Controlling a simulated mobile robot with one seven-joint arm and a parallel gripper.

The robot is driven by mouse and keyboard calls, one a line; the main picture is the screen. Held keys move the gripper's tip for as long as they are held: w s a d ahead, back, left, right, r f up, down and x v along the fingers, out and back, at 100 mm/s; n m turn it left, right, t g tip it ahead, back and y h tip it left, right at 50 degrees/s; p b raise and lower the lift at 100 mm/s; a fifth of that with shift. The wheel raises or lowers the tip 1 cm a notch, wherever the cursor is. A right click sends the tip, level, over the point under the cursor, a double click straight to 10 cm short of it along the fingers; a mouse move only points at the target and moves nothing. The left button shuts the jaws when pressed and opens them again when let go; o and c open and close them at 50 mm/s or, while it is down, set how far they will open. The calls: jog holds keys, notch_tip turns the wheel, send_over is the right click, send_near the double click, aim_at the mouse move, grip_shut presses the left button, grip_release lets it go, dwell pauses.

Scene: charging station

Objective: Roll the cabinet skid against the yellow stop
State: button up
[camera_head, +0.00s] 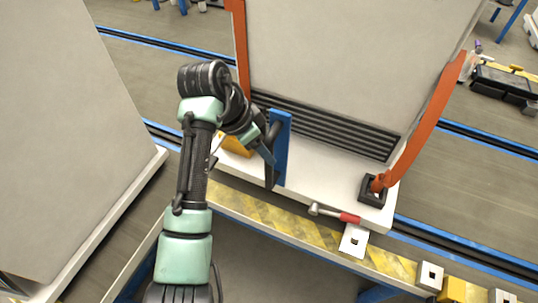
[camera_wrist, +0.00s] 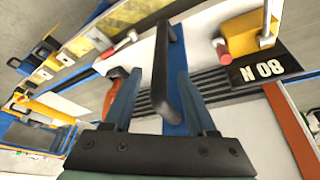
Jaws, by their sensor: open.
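The cabinet skid is a white base (camera_head: 300,177) carrying a tall grey cabinet (camera_head: 350,60) with a dark louvred vent. A blue upright (camera_head: 283,135) with a black bar handle (camera_wrist: 162,75) stands at its front edge. My gripper (camera_head: 268,152) is at this handle, partly hidden by my wrist. In the wrist view its two blue-grey fingers are apart, one on each side of the handle; I cannot tell if they touch it. A yellow block (camera_head: 453,290) sits at the lower right; I cannot tell if it is the stop.
A red-handled tool (camera_head: 335,214) lies at the skid's front edge by a yellow-black striped strip (camera_head: 300,226). Orange braces (camera_head: 425,120) flank the cabinet. Another grey cabinet (camera_head: 70,130) stands left. Blue rails (camera_head: 470,258) run across the floor. White square plates (camera_head: 430,275) lie lower right.

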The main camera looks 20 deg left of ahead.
jog(key=x, duration=0.5)
jog(key=shift+r, duration=0.1)
grip_shut()
dwell(1.3)
